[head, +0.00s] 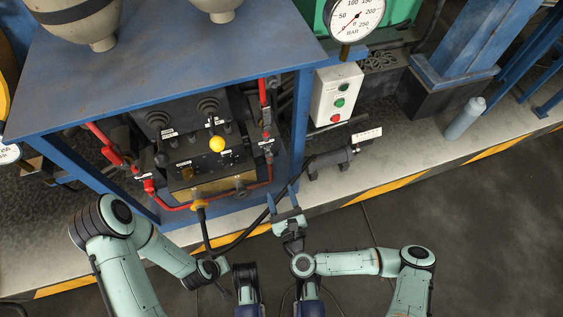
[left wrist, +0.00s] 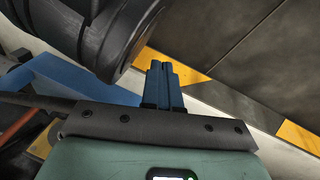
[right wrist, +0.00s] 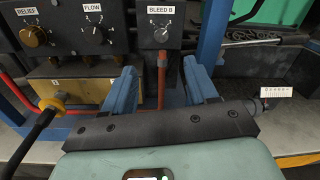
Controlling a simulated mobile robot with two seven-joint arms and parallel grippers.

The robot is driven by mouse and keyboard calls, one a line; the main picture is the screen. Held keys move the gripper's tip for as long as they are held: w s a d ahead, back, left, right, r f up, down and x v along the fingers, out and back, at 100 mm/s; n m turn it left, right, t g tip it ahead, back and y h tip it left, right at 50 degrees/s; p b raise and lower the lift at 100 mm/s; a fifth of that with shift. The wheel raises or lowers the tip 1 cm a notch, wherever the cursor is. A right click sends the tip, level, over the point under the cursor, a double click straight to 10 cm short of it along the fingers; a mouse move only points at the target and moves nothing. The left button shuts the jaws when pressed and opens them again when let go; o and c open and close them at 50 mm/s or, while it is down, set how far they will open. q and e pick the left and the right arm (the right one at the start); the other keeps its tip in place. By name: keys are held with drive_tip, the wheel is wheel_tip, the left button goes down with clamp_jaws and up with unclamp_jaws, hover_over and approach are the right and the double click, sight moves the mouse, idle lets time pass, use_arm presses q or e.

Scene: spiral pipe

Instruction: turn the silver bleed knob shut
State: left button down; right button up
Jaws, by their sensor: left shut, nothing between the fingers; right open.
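A silver knob (right wrist: 162,34) sits on a dark box labelled BLEED B in the right wrist view, above a red pipe. Its box (head: 266,146) shows small at the right side of the panel in the head view. My right gripper (right wrist: 160,76) is open and empty, its two blue fingers below the knob in the picture and to either side of it. It touches nothing that I can see. In the head view the right gripper (head: 281,197) is in front of the frame's right post. My left gripper (left wrist: 163,72) is shut and empty, low and away from the panel.
Relief (right wrist: 34,36) and flow (right wrist: 95,34) knobs sit left of the bleed knob. A yellow-ended black hose (head: 201,207) hangs in front. A blue frame post (head: 301,125) and a button box (head: 336,95) stand to the right. The dark floor at right is clear.

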sight(269, 156)
drive_tip(key=b+x, duration=0.2)
drive_tip(key=x, duration=1.1)
drive_tip(key=shift+w+r+b, duration=0.1)
drive_tip(key=shift+w+b, duration=0.15)
drive_tip(key=shift+b, duration=0.15)
use_arm(q)
drive_tip(key=s+f+g, duration=0.2)
drive_tip(key=s+f, duration=0.2)
drive_tip(key=s, duration=0.2)
drive_tip(key=shift+a+f, duration=0.25)
drive_tip(key=shift+a, duration=0.2)
drive_tip(key=shift+w, duration=0.1)
use_arm(e)
drive_tip(key=c, duration=1.1)
